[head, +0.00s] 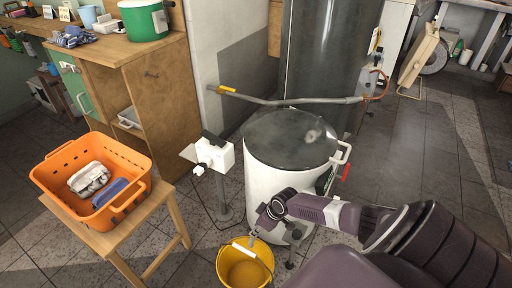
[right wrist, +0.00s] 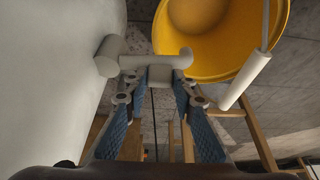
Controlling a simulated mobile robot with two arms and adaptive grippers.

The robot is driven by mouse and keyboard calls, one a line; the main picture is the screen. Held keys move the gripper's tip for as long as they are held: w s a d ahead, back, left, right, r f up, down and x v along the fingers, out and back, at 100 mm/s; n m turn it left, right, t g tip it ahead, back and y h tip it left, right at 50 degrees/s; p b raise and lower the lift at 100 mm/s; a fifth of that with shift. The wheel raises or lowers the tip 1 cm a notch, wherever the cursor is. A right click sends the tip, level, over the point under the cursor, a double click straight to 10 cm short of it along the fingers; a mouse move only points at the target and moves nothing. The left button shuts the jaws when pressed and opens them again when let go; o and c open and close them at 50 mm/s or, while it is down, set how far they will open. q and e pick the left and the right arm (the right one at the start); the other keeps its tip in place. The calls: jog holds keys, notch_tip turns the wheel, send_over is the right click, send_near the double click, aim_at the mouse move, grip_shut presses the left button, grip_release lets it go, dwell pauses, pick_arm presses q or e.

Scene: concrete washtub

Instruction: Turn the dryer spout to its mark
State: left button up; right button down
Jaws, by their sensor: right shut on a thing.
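The dryer (head: 265,180) is a white drum with a grey lid, standing on the tiled floor. Its spout (right wrist: 145,62) is a pale, short pipe with a bent end, coming off the white drum wall in the right wrist view. My right gripper (right wrist: 160,88) is shut on the spout, with its blue-padded fingers either side of it. In the head view my right gripper (head: 268,214) is at the drum's lower front, and the spout is mostly hidden there. I cannot make out the mark. My left gripper is not in view.
A yellow bucket (head: 243,282) with a white handle grip stands below the spout, very close to my right gripper. An orange basket (head: 122,212) sits on a wooden stool at left. A white box (head: 222,157) on a post stands beside the drum.

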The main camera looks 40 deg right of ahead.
jog(key=shift+s+f, duration=0.1)
jog(key=c, duration=1.6)
grip_release()
jog(key=v, duration=1.2)
